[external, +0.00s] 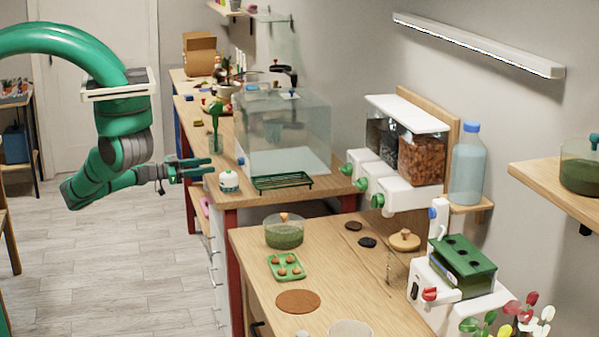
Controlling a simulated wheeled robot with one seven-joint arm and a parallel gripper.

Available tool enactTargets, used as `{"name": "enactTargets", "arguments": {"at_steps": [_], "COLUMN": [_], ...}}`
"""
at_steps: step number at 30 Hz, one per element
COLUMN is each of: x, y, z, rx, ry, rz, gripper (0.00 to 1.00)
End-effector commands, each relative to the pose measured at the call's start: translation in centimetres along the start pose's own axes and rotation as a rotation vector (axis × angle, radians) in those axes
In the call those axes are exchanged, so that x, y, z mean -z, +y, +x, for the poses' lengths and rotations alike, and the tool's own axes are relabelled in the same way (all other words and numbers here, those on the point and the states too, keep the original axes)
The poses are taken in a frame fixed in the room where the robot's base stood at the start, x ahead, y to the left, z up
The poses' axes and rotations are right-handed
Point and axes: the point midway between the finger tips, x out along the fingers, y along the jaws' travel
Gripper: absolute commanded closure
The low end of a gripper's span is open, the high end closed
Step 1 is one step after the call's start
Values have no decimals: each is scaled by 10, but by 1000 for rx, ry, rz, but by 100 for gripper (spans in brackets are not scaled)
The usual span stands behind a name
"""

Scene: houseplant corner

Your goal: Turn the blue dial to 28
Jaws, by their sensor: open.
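My gripper (211,167) is open and empty, reaching in from the left at the front left of the glass tank (285,130). Its two dark fingers point right. A small blue spot (241,161), possibly a dial, shows at the tank's lower left edge, just right of the fingertips; they look apart in this view. Another small blue knob (432,213) sits on the white upright of the device at the right, far from my gripper. No numbers or marks are readable on either, so I cannot tell any setting.
A white round pot-like item (229,181) stands just below my fingertips, beside a green rack (283,183). A green plant-like object (215,115) stands behind my gripper. White dispensers with green knobs (377,200) are further right. Open floor (120,260) lies left of the counters.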

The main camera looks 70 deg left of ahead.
Motion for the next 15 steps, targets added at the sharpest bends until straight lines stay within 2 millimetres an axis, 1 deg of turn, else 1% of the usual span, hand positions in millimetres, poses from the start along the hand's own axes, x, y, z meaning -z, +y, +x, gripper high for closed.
{"name": "enactTargets", "arguments": {"at_steps": [4,9,15], "x": [2,2,0], "y": [2,1,0], "z": [5,6,8], "rx": [-5,-2,1], "ry": [10,4,-6], "rz": [-97,-234,-302], "gripper": [58,58,58]}}
